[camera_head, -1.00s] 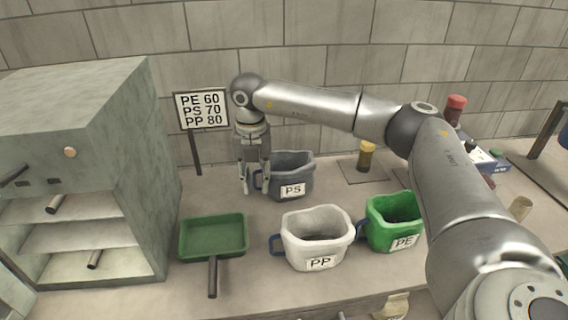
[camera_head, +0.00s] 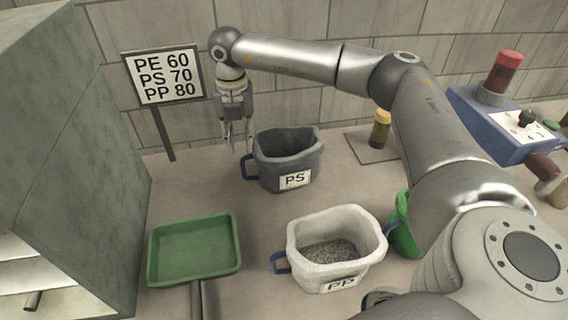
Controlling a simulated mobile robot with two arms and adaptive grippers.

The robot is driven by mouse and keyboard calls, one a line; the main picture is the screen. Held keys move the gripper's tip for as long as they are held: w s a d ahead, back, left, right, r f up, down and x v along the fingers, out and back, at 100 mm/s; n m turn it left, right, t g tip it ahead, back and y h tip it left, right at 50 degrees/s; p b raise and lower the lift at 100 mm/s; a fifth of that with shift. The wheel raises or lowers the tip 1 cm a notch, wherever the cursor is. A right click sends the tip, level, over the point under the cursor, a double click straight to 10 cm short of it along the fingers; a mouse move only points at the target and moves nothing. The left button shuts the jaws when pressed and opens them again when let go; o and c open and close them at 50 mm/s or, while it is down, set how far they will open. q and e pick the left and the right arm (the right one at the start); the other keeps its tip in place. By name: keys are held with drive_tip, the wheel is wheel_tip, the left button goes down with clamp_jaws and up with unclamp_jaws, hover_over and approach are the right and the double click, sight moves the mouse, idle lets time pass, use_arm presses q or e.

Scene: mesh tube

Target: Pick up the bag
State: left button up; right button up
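Three open bags with side handles stand on the table. The green bag (camera_head: 402,228) at right is mostly hidden by my arm. My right gripper (camera_head: 237,146) points down, just left of the grey bag, above and behind its handle. Its fingers are apart with nothing between them. It does not appear to touch the bag. My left gripper is not in view.
A green scoop tray (camera_head: 195,250) lies at front left. A sign (camera_head: 163,77) on a post stands behind it. A grey cabinet (camera_head: 75,150) fills the left side. A yellow-capped jar (camera_head: 380,130) and a blue device (camera_head: 500,125) stand at right.

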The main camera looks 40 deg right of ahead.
sight(242, 158)
drive_tip(key=shift+w+d+f+b, duration=0.15)
drive_tip(key=shift+w+f+b, duration=0.25)
drive_tip(key=shift+f, duration=0.35)
drive_tip(key=shift+w+d+f, duration=0.1)
drive_tip(key=shift+f, duration=0.25)
wheel_tip(242, 158, down, 4)
drive_tip(key=b, duration=0.3)
drive_tip(key=shift+f+b, duration=0.35)
drive_tip(key=shift+f, duration=0.15)
drive_tip(key=f+b, duration=0.2)
drive_tip(key=f, duration=0.1)
drive_tip(key=f+b, duration=0.1)
drive_tip(key=f, duration=0.1)
drive_tip(key=shift+w+b, duration=0.25)
drive_tip(key=shift+b, duration=0.1)
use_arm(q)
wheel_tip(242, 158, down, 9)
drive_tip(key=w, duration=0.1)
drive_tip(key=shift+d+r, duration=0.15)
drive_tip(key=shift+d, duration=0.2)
use_arm(e)
drive_tip(key=shift+r, duration=0.1)
clamp_jaws()
